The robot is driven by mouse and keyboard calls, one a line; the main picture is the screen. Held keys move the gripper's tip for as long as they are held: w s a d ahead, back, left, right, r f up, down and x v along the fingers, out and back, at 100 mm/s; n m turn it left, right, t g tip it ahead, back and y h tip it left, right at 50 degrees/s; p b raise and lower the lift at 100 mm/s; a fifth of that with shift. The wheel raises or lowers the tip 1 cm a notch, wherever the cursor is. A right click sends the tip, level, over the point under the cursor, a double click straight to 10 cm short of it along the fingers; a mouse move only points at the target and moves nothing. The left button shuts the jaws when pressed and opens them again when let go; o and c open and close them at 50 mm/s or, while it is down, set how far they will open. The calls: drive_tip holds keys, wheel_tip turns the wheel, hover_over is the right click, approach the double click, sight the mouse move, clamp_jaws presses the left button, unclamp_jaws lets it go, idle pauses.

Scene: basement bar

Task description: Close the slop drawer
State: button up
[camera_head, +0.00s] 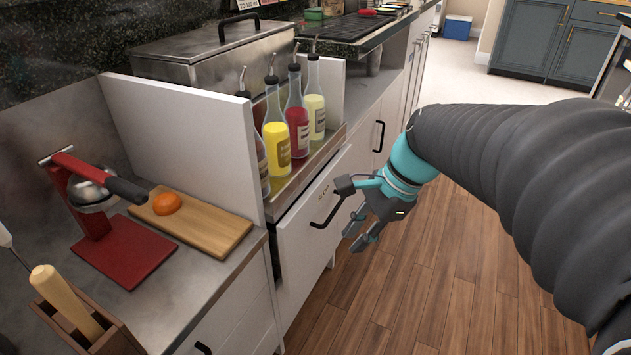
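The slop drawer (300,246) has a white front with a small label on it, below the bottle rack. Its front appears to stand slightly out from the neighbouring cabinet face on the left; how far is hard to tell. A black bar handle (328,211) is on the front. My gripper (348,207) is at the right of the handle, with its fingers spread and nothing between them that I can make out. The upper fingertip is close to the handle's upper end; whether it touches is unclear. The drawer's inside is hidden.
Several bottles (277,138) with pour spouts stand in the rack above the drawer. A cutting board (212,232) with an orange fruit (167,203) and a red press (122,250) are on the left counter. The wooden floor (415,285) is clear.

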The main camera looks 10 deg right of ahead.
drive_tip(key=w+d+f+m+y+b, duration=0.2)
drive_tip(key=w+f+m+y, duration=0.2)
drive_tip(key=w+m, duration=0.35)
drive_tip(key=m+t+y+b, duration=0.35)
drive_tip(key=m+y, duration=0.35)
drive_tip(key=m, duration=1)
approach(335, 209)
drive_tip(key=shift+n+g, duration=0.25)
drive_tip(key=shift+g, duration=0.2)
drive_tip(key=b+x, duration=0.1)
drive_tip(key=x, duration=0.2)
drive_tip(key=b+x, duration=0.1)
drive_tip(key=x, duration=0.2)
drive_tip(key=b+x, duration=0.1)
drive_tip(key=x, duration=0.3)
drive_tip(key=shift+w+f, duration=0.2)
drive_tip(key=shift+w, duration=0.05)
drive_tip(key=shift+d, duration=0.1)
clamp_jaws()
